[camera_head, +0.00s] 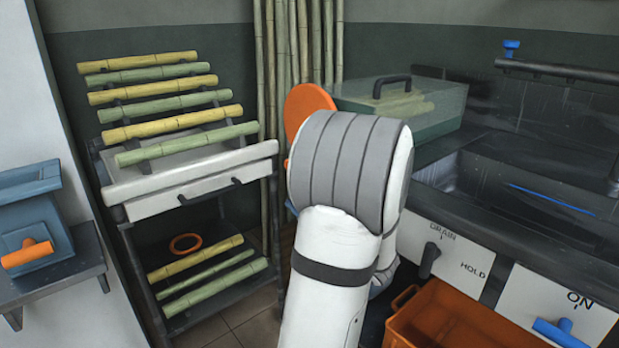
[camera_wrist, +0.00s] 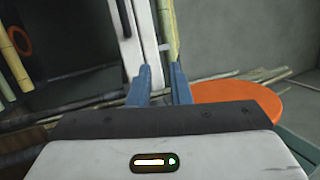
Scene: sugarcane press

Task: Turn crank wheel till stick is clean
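My gripper (camera_wrist: 162,72) shows in the wrist view with two blue fingers apart and a gap between them. A pale yellow-green stick (camera_wrist: 168,22) stands upright beyond the fingertips, close to the right finger in the picture; I see no grip on it. In the head view my own arm hides the gripper. An orange disc (camera_head: 308,106) shows partly behind my arm, and an orange disc (camera_wrist: 240,96) lies right of the fingers in the wrist view. I cannot tell whether it is the crank wheel. Several cane sticks (camera_head: 158,115) lie on a rack at left.
A white drawer unit (camera_head: 195,190) stands below the rack sticks, with more sticks on a lower shelf. Tall canes (camera_head: 298,45) lean in the corner. A clear lidded box (camera_head: 400,105), a dark sink (camera_head: 510,185) and an orange crate (camera_head: 450,320) are at right.

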